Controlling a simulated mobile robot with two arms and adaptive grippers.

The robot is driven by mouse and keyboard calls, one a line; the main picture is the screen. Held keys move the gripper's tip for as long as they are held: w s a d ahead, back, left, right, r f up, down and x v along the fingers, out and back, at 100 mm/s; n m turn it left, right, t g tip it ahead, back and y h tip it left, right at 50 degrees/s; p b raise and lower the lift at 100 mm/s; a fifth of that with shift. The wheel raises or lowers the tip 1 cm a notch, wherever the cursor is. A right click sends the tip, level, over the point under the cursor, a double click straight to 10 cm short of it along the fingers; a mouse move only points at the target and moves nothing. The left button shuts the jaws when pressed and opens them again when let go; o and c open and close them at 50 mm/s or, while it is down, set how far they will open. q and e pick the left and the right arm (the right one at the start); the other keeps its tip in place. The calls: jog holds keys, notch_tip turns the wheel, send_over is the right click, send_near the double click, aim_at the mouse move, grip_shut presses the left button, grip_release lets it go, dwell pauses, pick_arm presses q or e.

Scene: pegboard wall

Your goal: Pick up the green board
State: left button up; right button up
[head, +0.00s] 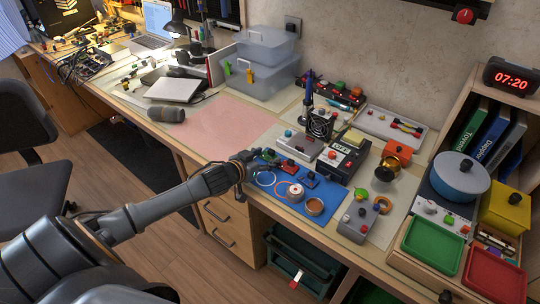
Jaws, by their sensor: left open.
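I cannot single out a green board with certainty. A flat green tray-like piece (431,246) with a raised rim lies at the right, beside a red one. Small parts lie on the blue mat (333,194), too small to tell whether one is a green board. My left gripper (243,160) is open at the left edge of the blue mat, far to the left of the green tray-like piece. Its fingers are small and partly hidden by its own wrist. Nothing shows held in it. My right gripper is not in view.
On the blue mat are wire rings, a white spool (295,191) and a copper-coloured spool (314,206). A grey box (357,222) stands to the right. A black device (343,160) stands behind. The pink mat (222,127) is mostly clear.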

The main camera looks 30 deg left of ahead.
pick_arm(q)
jog(key=c, duration=0.6)
jog(key=shift+r, duration=0.1)
jog(key=shift+r, duration=0.25)
notch_tip(320, 180, up, 2)
jog(key=shift+r, duration=0.1)
jog(key=s+r, duration=0.4)
jog(key=r, duration=0.1)
jog(key=shift+p, duration=0.4)
jog(key=v, duration=0.7)
jog(key=p+v, duration=0.1)
jog(key=v, duration=0.3)
jog(key=shift+d+r, duration=0.25)
jog(key=shift+r, duration=0.2)
